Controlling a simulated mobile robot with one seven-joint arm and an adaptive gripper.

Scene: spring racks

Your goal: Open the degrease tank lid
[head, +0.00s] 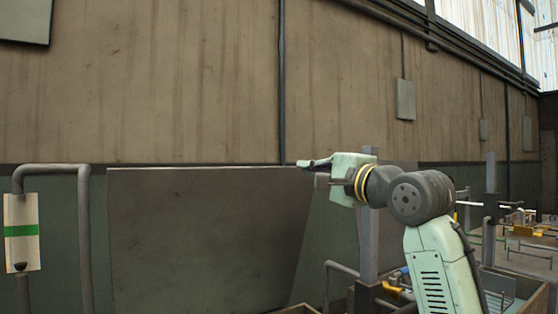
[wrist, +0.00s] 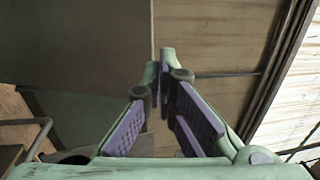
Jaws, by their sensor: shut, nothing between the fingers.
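A large flat grey panel (head: 200,240), which looks like the tank lid, stands raised and nearly upright in the head view. Its top edge runs almost level, its right edge slants, and its bottom is out of frame. No handle or label can be made out on it. My gripper (head: 302,163) is at the height of the panel's top right corner and points left. Whether it touches the panel is unclear. In the wrist view my gripper (wrist: 165,62) has its fingertips together with nothing between them. The tank's opening is not visible.
A pipe stand (head: 85,240) and a white sign with a green band (head: 21,232) are at the left. A grey post (head: 369,235) stands just behind my arm. Racks with yellow parts (head: 530,231) are at the far right. A brown wall closes the back.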

